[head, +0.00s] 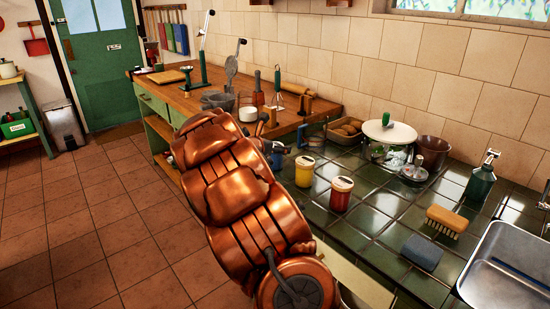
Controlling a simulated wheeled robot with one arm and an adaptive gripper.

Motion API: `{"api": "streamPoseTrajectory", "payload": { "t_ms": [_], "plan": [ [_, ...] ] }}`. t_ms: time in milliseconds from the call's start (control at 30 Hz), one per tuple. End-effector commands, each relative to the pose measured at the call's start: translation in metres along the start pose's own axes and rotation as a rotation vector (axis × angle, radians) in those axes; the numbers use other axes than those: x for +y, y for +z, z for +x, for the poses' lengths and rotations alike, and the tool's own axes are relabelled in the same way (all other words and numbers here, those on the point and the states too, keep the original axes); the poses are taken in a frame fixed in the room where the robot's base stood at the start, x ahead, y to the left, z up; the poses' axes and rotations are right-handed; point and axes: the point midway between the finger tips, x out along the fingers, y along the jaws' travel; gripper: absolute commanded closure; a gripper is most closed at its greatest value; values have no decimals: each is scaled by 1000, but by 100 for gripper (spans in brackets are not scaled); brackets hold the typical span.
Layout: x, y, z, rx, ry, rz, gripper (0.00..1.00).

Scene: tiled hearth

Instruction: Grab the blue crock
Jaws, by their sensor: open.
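My gripper (290,142) is partly hidden behind my copper-coloured arm, above the near end of the wooden counter and the start of the green tiles. Its jaws are open, and I see nothing held between them. A small blue patch (277,160) shows just beside the arm, under the gripper. It may be part of the blue crock, but most of it is hidden and I cannot tell its shape. I cannot tell whether the gripper touches it.

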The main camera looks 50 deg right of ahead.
Motion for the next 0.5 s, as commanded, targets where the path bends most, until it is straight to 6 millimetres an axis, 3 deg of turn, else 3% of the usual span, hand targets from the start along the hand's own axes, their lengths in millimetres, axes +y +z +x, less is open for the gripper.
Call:
{"api": "streamPoseTrajectory", "payload": {
  "t_ms": [167,500],
  "plan": [
    [0,0,0,0,0,0,11],
    [0,0,0,1,-1,0,47]
  ]
}}
